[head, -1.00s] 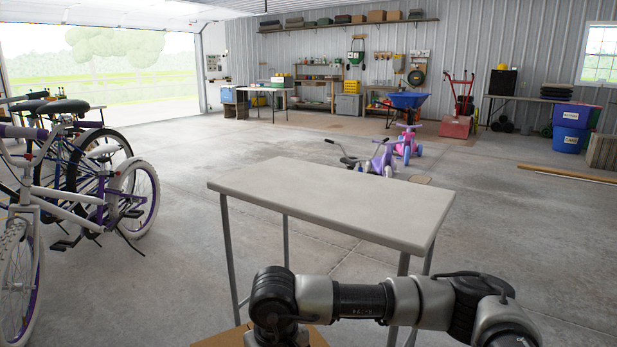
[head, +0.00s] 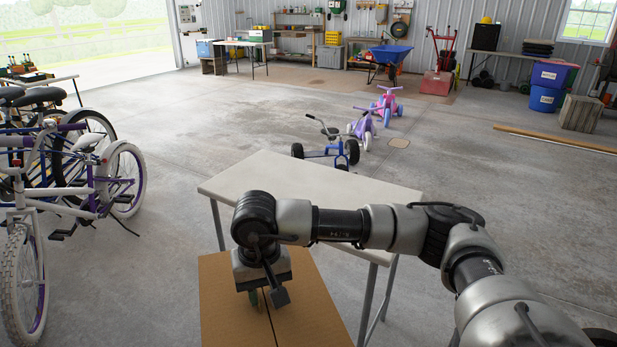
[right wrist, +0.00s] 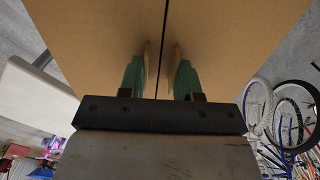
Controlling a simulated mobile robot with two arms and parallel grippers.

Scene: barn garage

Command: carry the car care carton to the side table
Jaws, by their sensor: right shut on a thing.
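The car care carton (head: 225,318) is a brown cardboard box with a dark seam along its top, low in the head view. My right gripper (head: 265,298) points down onto the carton's top. In the right wrist view its green-padded fingers (right wrist: 160,75) are shut on the carton (right wrist: 75,35), one on each side of the seam. The side table (head: 355,200) has a pale rectangular top on thin grey legs. It stands just beyond the carton, and my right arm crosses in front of it. The carton's underside is hidden. My left gripper is not in view.
Bicycles (head: 70,185) stand on the left. A blue tricycle (head: 325,150) and small ride-on toys (head: 385,105) are beyond the table. A wooden crate (head: 580,113) and blue bins (head: 550,85) are at the right. The concrete floor (head: 190,130) between is largely open.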

